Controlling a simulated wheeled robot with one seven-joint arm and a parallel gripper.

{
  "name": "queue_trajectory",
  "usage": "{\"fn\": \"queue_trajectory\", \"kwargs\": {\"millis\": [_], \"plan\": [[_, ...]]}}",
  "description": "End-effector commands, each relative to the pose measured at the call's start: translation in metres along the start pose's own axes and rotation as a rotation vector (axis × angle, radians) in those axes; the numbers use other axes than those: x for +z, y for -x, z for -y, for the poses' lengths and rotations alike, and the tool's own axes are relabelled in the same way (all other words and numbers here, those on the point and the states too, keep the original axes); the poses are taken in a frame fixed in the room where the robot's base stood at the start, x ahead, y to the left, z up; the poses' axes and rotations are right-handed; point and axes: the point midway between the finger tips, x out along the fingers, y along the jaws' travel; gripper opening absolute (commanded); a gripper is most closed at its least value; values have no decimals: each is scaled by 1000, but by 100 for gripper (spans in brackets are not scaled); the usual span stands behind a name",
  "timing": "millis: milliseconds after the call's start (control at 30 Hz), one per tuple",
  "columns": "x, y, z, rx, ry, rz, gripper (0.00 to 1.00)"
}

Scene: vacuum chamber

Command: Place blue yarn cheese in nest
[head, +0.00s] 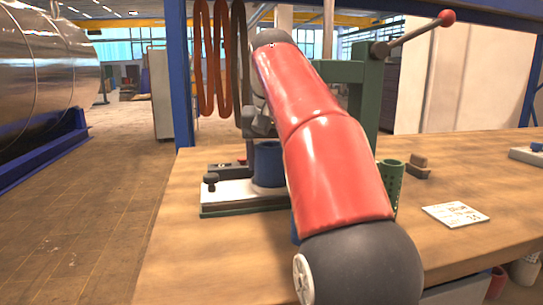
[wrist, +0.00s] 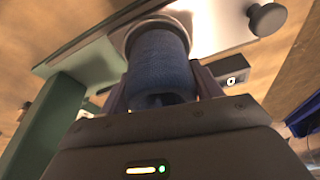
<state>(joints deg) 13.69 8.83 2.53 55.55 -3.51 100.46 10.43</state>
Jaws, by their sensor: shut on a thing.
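The blue yarn cheese (wrist: 160,62) is a ribbed blue cylinder held between the two fingers of my gripper (wrist: 162,84) in the wrist view. In the head view the cheese (head: 268,165) stands upright over the pale plate of a fixture on the bench, with my gripper above it. A pale round rim (wrist: 133,30), which looks like the nest, shows around the cheese's far end in the wrist view. I cannot tell whether the cheese is fully seated or just above it. My red arm link hides the right part of the fixture in the head view.
The fixture plate (head: 228,193) has a dark knob (head: 210,179) at its left end. A green post with a red-balled lever (head: 447,17) rises behind. A green perforated cup (head: 391,178), a brown block (head: 418,168) and a paper sheet (head: 455,214) are to the right.

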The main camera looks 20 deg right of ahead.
Motion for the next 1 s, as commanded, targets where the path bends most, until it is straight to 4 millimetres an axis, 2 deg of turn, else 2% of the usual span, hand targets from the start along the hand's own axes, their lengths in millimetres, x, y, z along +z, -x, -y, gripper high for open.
{"fn": "queue_trajectory", "kwargs": {"millis": [467, 500, 667, 700, 833, 867, 1000], "plan": [[1, -15, 0, 1, 0, 4, 33], [2, -16, 0, 1, 0, 5, 28], [2, -18, 0, 1, 0, 9, 28], [2, -18, 0, 1, 0, 10, 22], [3, -18, 0, 1, 0, 12, 22], [3, -18, 0, 1, 0, 13, 68], [3, -17, 0, 1, 0, 9, 86]]}}
